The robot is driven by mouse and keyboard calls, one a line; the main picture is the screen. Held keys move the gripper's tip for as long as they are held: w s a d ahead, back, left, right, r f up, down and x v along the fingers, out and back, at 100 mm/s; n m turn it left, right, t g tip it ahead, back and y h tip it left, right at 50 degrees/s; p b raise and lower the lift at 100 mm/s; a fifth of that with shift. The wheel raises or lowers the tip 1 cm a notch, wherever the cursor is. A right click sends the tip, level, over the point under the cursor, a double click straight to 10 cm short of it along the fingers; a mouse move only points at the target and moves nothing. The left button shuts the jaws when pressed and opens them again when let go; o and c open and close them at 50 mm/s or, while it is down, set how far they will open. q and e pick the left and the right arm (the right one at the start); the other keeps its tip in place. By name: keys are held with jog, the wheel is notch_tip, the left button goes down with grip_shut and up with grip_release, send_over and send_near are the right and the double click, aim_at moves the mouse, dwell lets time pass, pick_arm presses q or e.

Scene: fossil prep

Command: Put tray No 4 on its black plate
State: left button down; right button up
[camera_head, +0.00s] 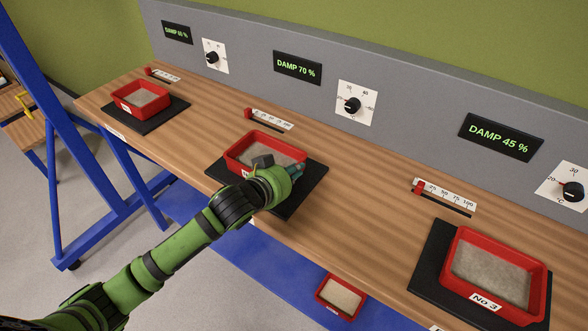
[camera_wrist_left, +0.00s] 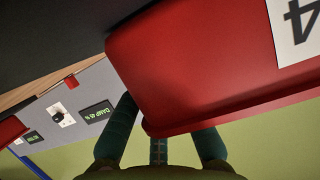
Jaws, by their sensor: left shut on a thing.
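A red tray (camera_head: 238,150) with grey-beige sand sits over the middle black plate (camera_head: 313,176) on the bench. In the left wrist view the red tray (camera_wrist_left: 200,60) fills the middle, and its white label shows an upside-down 4. My left gripper (camera_head: 284,174) is at the tray's front right part in the head view. In the left wrist view my left gripper (camera_wrist_left: 163,132) is shut on the tray's red wall. The black plate (camera_wrist_left: 60,30) lies close along the tray; I cannot tell whether they touch. My right gripper is not in view.
Tray No 3 (camera_head: 545,285) sits on the right black plate (camera_head: 428,262). Another red tray (camera_head: 142,85) is on the left plate (camera_head: 180,107). A small red tray (camera_head: 322,292) lies lower, beyond the front edge. Sliders and a grey panel (camera_head: 410,120) with dials and damp displays line the back.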

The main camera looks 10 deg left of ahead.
pick_arm(q)
jog(key=shift+s+d+f, duration=0.1)
jog(key=shift+s+f, duration=0.15)
jog(key=shift+f, duration=0.3)
jog(key=c, duration=1.3)
grip_release()
jog(key=shift+s+f, duration=0.1)
jog(key=shift+f, duration=0.15)
jog(key=shift+c, duration=0.2)
jog(key=shift+r, duration=0.5)
jog(key=r+v, duration=0.1)
jog(key=v, duration=1)
jog(key=shift+a+b, duration=0.25)
jog(key=shift+b, duration=0.2)
jog(key=shift+s+r, duration=0.1)
